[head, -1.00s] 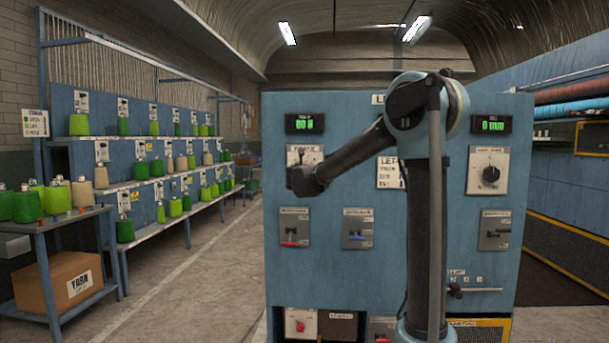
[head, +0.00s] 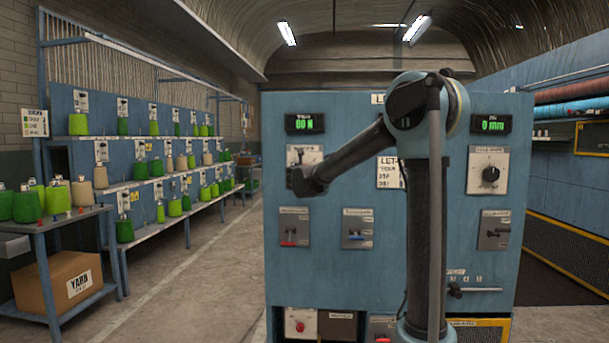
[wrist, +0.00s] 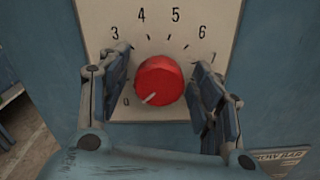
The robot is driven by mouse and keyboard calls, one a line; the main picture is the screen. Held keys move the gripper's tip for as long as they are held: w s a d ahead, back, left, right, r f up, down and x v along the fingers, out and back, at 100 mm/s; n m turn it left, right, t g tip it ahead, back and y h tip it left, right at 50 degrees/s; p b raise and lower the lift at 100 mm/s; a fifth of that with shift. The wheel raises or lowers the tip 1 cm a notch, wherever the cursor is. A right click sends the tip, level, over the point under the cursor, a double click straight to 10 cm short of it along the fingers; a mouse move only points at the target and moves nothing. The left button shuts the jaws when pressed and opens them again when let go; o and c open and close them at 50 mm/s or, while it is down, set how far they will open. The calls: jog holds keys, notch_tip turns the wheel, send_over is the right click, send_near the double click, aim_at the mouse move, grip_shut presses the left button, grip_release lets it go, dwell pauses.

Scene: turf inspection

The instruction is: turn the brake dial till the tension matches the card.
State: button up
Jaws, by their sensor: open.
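The red brake dial (wrist: 160,80) sits on a pale plate (wrist: 170,18) with printed numbers. Its white pointer line aims down and left, near a mark that looks like 0. My gripper (wrist: 161,70) is open, one finger on each side of the dial; I cannot tell whether either finger touches it. In the head view my arm's end covers the dial, and its plate (head: 312,151) shows around it. The tension display (head: 305,123) above glows green and seems to read 80 N or 00 N. The card (head: 389,176) headed LET is partly hidden by my forearm.
The blue cabinet also carries another dial plate (head: 489,171), a second display (head: 493,124) and switches such as the red-handled one (head: 294,227).

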jog(key=s, duration=1.1)
jog(key=shift+s+a, duration=0.2)
jog(key=shift+s, duration=0.2)
jog(key=shift+f, duration=0.1)
jog(key=s+d+f+m+g+h, duration=0.2)
jog(key=s+d+f+m, duration=0.15)
jog(key=d, duration=0.35)
jog(key=s+d+f+m+g+h, duration=0.1)
jog(key=s+d+f+m+g, duration=0.15)
jog(key=d+f+m, duration=0.4)
jog(key=s+d+f+m+g+h, duration=0.1)
jog(key=s+d+m+h, duration=0.15)
jog(key=d, duration=0.65)
jog(key=s+d+f+m+g+y, duration=0.1)
jog(key=s+d+f+m+g, duration=0.2)
jog(key=s+d+f+m, duration=0.25)
jog(key=s+d+f+m+g, duration=0.2)
jog(key=s+d+f+m, duration=0.15)
jog(key=s+f, duration=0.35)
jog(key=s+a+f+m+g+y, duration=0.1)
jog(key=s+f+m, duration=0.4)
jog(key=s, duration=0.5)
jog(key=s+a+f+m+g+y, duration=0.2)
jog(key=s+f+m+g+y, duration=0.2)
jog(key=s+f+m, duration=0.2)
jog(key=s+f, duration=0.2)
jog(key=s, duration=0.2)
jog(key=shift+s+a, duration=0.25)
jog(key=shift+a, duration=0.05)
